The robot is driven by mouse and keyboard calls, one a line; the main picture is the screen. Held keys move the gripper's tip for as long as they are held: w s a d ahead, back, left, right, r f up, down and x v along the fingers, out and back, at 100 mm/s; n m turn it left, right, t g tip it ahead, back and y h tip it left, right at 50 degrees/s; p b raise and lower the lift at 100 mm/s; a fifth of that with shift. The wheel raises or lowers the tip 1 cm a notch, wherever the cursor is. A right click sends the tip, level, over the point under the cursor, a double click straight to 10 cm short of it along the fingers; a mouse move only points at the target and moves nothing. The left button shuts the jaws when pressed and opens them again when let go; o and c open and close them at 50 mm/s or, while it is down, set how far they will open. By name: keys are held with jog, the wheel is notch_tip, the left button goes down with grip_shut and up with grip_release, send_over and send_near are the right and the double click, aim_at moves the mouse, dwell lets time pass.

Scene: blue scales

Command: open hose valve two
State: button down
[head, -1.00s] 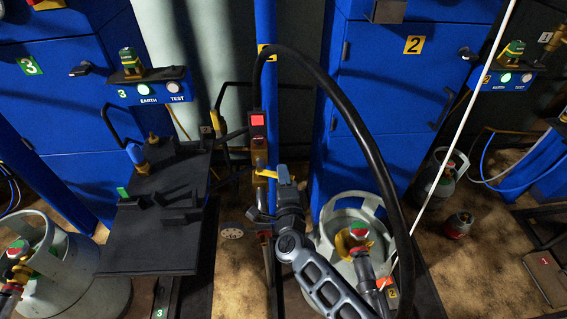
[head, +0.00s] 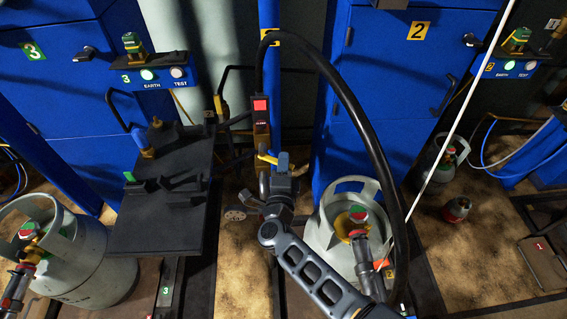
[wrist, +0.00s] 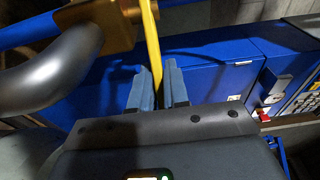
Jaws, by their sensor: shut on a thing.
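The post of hose valve two is blue with a yellow "2" tag (head: 270,37). A black hose (head: 355,105) arches from its top to the right and down. A small box with a lit red lamp (head: 260,105) is on the post. Below it is the yellow valve lever (head: 267,157), pointing right toward my gripper (head: 283,160). In the wrist view the yellow lever (wrist: 151,40) runs down between the fingertips of my gripper (wrist: 159,85). My gripper is shut on the lever; the exact contact is partly hidden.
A grey gas cylinder (head: 320,235) stands close to the right of my arm. A black shelf (head: 160,225) juts out on the left. Blue cabinets (head: 410,90) stand behind. A thin white line (head: 445,145) slants down at the right.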

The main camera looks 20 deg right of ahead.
jog(key=c, duration=1.2)
grip_release()
jog(key=v, duration=0.8)
jog(key=shift+c, duration=0.3)
